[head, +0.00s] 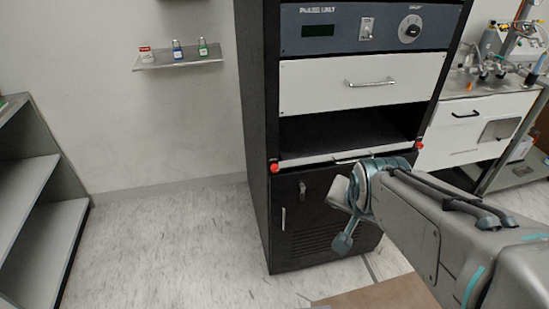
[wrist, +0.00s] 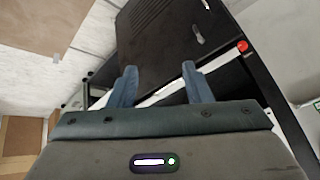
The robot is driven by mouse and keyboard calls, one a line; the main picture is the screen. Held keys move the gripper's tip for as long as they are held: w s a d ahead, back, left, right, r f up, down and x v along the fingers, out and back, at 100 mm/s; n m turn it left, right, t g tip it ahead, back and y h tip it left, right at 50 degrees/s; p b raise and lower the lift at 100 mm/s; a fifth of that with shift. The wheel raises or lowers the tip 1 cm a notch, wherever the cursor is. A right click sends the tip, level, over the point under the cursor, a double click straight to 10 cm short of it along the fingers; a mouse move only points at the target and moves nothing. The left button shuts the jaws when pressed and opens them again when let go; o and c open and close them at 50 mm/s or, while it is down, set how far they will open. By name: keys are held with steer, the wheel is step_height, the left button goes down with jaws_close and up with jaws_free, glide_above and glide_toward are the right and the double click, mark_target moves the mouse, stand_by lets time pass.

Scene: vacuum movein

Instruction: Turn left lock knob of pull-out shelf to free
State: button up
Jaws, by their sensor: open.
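The pull-out shelf (head: 325,159) is a thin pale front strip below an open bay in the black cabinet. Its left lock knob (head: 274,168) is a small red knob at the strip's left end. A red knob, apparently the same one, shows at the upper right of the wrist view (wrist: 242,46). Its exact turn angle is too small to tell. My gripper (head: 340,217) is in front of the cabinet's lower door, to the right of and lower than the left knob in the picture. In the wrist view its fingers (wrist: 160,70) are apart with nothing held, and the knob lies outside them.
A second red knob (head: 419,144) sits at the shelf's right end. The lower door (head: 310,240) has a latch and handle. A white drawer (head: 350,82) and control panel are above. An open shelf unit (head: 25,200) stands left, with clear floor between.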

steer(key=w+a+f+m+t+y+b, duration=0.1)
steer(key=w+a+f+m+t+b, duration=0.25)
steer(key=w+f+b, duration=0.2)
steer(key=w+a+f+m+t+b, duration=0.2)
steer(key=w+f+m+b, duration=0.2)
steer(key=f+b, duration=0.2)
steer(key=m+t+y+b, duration=0.5)
steer(key=m+t+b, duration=0.1)
steer(key=m, duration=0.3)
glide_toward(275, 170)
steer(key=s, duration=0.2)
steer(key=s+d+r, duration=0.1)
steer(key=shift+s+g, duration=0.25)
steer(key=shift+s, duration=0.05)
steer(key=p, duration=0.3)
steer(key=shift+w+a+f+h, duration=0.2)
steer(key=shift+w+a+h, duration=0.1)
steer(key=shift+w, duration=0.1)
steer(key=b+x, duration=0.1)
steer(key=x, duration=1)
steer(key=shift+d+f, duration=0.1)
steer(key=shift+d, duration=0.05)
jaws_close()
